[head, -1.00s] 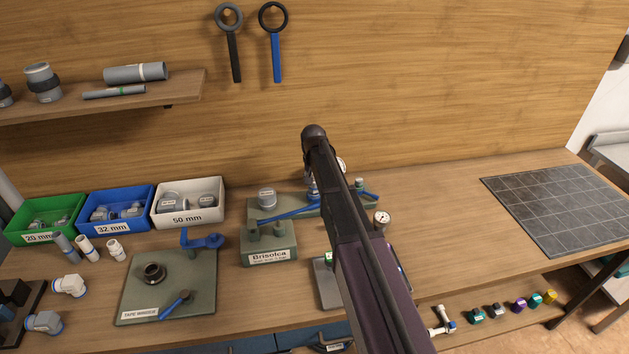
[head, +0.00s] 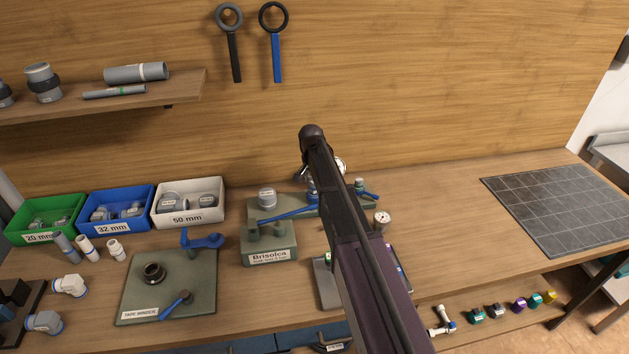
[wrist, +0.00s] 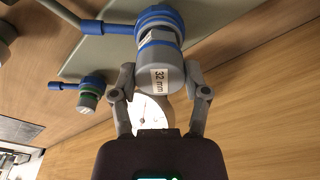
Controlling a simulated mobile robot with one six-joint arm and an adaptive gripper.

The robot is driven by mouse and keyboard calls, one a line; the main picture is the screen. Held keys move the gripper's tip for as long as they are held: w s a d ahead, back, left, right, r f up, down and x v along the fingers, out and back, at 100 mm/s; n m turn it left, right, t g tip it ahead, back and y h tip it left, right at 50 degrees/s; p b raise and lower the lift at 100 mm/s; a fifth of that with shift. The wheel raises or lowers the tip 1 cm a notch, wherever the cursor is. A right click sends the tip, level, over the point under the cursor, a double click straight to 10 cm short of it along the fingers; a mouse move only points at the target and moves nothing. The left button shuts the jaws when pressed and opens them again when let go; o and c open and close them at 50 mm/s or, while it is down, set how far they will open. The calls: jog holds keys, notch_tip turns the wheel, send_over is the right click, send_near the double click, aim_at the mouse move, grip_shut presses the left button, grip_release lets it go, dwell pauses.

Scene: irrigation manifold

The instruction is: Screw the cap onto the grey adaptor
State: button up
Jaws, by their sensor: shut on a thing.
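A grey cap with a "32 mm" label (wrist: 162,76) is between the two fingers of my gripper (wrist: 161,88) in the wrist view. My gripper is shut on it. Beyond the cap, in line with it, is a blue-banded fitting with a blue ring (wrist: 160,17). The grey adaptor cannot be told apart clearly there, and I cannot tell how far any thread is engaged. In the head view my arm hides most of this place; the blue-banded fitting (head: 312,188) shows just left of it.
A long blue lever (head: 285,214) runs left from the fitting. A smaller green-ringed fitting (wrist: 91,92) with a blue handle stands nearby. A gauge (head: 382,218) is right of my arm. The labelled bins (head: 190,219) are left; the bench at right is mostly clear.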

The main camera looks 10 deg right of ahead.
jog(key=shift+w+m, duration=0.1)
jog(key=shift+m, duration=0.7)
jog(key=m, duration=0.3)
jog(key=shift+g, duration=0.3)
jog(key=shift+m, duration=0.8)
jog(key=shift+w+h, duration=0.1)
jog(key=shift+h, duration=0.2)
jog(key=m, duration=0.3)
jog(key=shift+d+m, duration=0.1)
jog(key=shift+m, duration=0.2)
jog(key=shift+m+g, duration=0.3)
jog(key=shift+m, duration=0.2)
